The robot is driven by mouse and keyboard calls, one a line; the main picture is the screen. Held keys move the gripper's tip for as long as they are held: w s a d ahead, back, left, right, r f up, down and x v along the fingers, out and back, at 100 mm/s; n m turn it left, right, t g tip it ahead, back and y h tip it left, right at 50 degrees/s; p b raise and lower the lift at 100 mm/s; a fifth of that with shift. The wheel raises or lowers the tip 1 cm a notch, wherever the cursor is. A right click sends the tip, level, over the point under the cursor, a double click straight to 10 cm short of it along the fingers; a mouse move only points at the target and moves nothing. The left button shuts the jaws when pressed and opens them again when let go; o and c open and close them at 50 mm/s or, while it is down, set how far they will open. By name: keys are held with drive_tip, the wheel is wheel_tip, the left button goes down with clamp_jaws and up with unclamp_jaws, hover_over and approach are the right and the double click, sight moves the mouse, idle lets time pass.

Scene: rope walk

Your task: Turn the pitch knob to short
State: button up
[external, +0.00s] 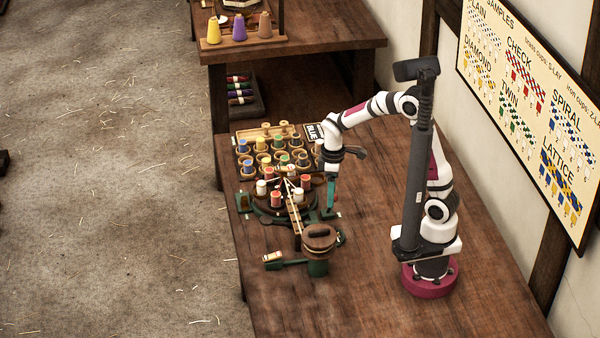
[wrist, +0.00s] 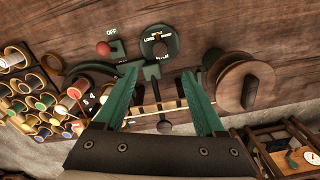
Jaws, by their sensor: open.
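In the external view my gripper (external: 330,208) points down beside the rope machine (external: 265,203); I cannot make out the knob's setting there.
A red-topped lever (wrist: 103,48) marked OFF is left of the knob. A wooden reel (wrist: 248,86) is to its right. A rack of coloured bobbins (external: 268,147) stands behind the machine. Bare table (external: 375,290) lies in front.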

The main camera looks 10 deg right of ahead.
wheel_tip(320, 180, down, 12)
drive_tip(key=shift+s+f, duration=0.1)
drive_tip(key=shift+f, duration=0.15)
clamp_jaws()
